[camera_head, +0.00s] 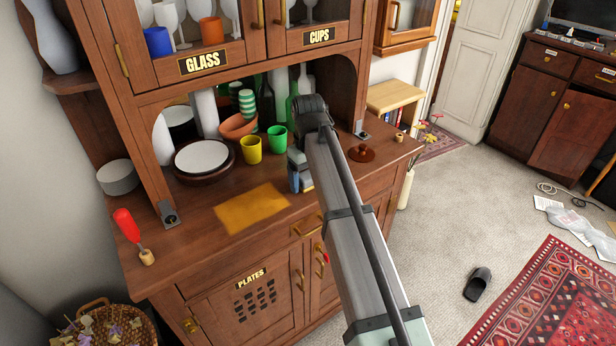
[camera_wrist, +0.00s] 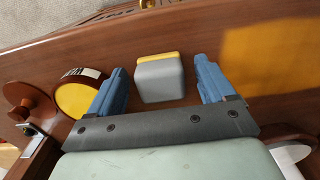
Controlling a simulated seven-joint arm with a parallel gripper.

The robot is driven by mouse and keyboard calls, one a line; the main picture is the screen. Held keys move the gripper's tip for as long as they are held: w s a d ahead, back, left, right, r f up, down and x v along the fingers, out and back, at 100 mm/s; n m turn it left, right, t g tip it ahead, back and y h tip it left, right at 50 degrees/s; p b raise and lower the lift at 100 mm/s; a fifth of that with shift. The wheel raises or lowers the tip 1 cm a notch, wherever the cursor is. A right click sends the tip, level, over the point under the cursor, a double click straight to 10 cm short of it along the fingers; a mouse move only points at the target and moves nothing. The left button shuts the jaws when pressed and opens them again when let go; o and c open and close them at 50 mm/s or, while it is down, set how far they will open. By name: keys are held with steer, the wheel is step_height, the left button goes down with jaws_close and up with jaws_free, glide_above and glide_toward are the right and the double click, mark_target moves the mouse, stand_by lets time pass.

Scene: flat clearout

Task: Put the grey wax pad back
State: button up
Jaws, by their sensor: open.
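The grey wax pad (camera_wrist: 158,82) is a small grey block with a yellow edge. In the wrist view it sits on the brown cabinet top, between the two blue fingers of my gripper (camera_wrist: 160,72). The fingers are open, with a gap on each side of the pad.
A golden patch (camera_head: 251,207) lies left of my gripper. Yellow (camera_head: 251,149) and green (camera_head: 278,138) cups, a plate stack (camera_head: 203,158) and bowls (camera_head: 238,127) stand behind. A red-brown knobbed lid (camera_head: 361,153) is to the right.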

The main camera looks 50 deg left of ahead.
mark_target(308, 176)
steer(key=shift+r, duration=0.1)
step_height(308, 176, up, 12)
stand_by(0.6)
